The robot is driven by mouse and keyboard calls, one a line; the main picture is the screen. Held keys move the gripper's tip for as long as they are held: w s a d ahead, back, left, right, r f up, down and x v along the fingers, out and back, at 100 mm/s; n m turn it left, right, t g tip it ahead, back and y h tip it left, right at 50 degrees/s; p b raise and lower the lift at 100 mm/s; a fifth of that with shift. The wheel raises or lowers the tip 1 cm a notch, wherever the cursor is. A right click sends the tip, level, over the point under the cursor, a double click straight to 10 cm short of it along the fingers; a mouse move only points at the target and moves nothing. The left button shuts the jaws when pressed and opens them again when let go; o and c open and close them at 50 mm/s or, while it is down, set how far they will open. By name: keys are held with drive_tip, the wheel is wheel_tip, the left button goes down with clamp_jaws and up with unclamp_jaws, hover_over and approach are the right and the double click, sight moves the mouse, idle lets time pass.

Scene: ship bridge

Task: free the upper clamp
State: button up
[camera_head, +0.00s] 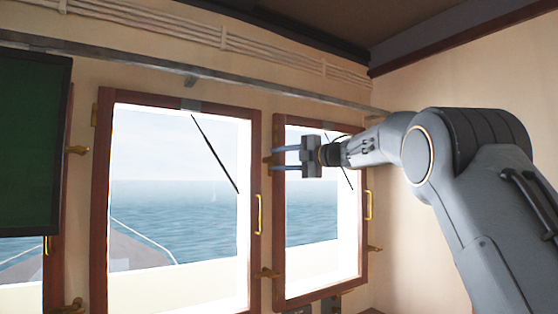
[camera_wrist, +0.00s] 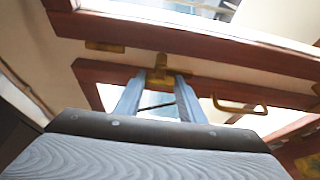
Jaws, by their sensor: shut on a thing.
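The upper clamp is a small brass fitting (camera_head: 267,160) on the post between the middle and right windows. It also shows in the wrist view (camera_wrist: 160,61), mounted across a strip beside the wooden window frame. My gripper (camera_head: 275,158) reaches in from the right, across the right window. Its two pale blue fingers (camera_wrist: 160,79) are shut on the clamp, one on each side of its brass lever. The exact contact at the fingertips is small and partly hidden in the head view.
A lower brass clamp (camera_head: 266,273) sits on the same post. Brass handles are on the middle window (camera_head: 258,212) and the right window (camera_head: 368,206). A dark green screen (camera_head: 30,140) hangs at the left. A rail (camera_head: 190,82) runs above the windows.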

drive_tip(key=o, duration=1)
drive_tip(key=shift+o, duration=0.2)
drive_tip(key=b+v, duration=0.3)
drive_tip(key=v, duration=0.4)
drive_tip(key=shift+s+d, duration=0.25)
drive_tip(key=shift+s, duration=0.05)
drive_tip(key=shift+f, duration=0.1)
